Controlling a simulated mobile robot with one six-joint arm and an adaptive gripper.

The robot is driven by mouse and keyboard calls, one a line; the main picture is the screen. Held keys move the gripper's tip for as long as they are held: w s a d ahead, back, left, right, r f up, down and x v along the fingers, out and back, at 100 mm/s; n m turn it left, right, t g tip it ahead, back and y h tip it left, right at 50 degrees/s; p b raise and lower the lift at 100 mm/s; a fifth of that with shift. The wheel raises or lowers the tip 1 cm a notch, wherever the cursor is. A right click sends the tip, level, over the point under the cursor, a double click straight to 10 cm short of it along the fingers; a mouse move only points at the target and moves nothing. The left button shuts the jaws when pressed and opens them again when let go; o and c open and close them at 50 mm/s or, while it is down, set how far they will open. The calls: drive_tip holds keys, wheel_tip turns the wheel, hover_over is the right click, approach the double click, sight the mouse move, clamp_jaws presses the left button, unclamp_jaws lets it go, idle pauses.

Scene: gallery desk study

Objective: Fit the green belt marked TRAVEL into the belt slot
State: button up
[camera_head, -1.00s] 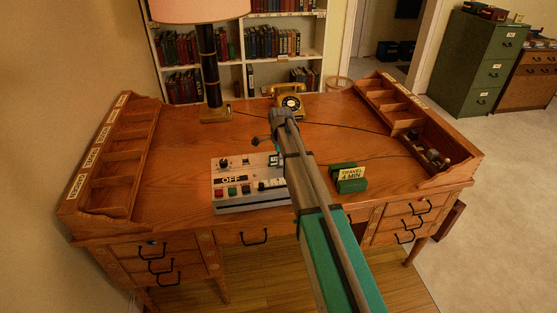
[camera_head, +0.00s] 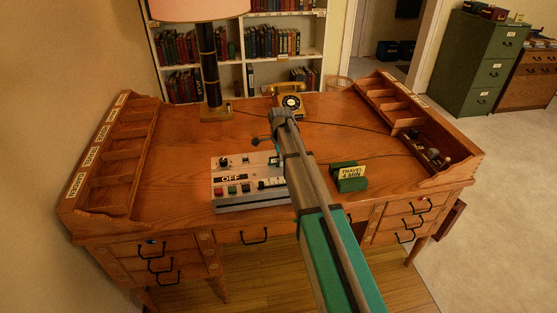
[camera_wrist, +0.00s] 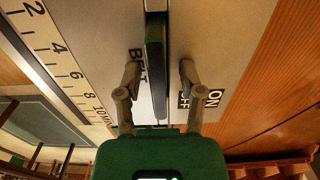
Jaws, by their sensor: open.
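The white control box (camera_head: 232,205) stands on the desk with an OFF label and coloured buttons on its front. In the wrist view, a narrow dark green piece (camera_wrist: 155,60), apparently the belt, stands edge-on at the box top (camera_wrist: 220,45) beside the BELT label. Whether it is seated in the slot cannot be told, and no TRAVEL marking shows on it. My gripper (camera_wrist: 158,73) is open, with one finger on each side of that piece and visible gaps between.
A green stand (camera_head: 348,184) with a TRAVEL 4 MIN card (camera_head: 351,173) is right of my arm. A yellow telephone (camera_head: 290,102) and a lamp (camera_head: 210,75) stand behind. Raised compartments line both desk sides. The left desk top is clear.

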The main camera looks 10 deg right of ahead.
drive_tip(key=shift+r, duration=0.15)
wheel_tip(320, 180, up, 13)
drive_tip(key=p, duration=1.3)
idle(0.7)
drive_tip(key=s+n, duration=1.8)
drive_tip(key=s, duration=1.1)
drive_tip(key=shift+a, duration=0.25)
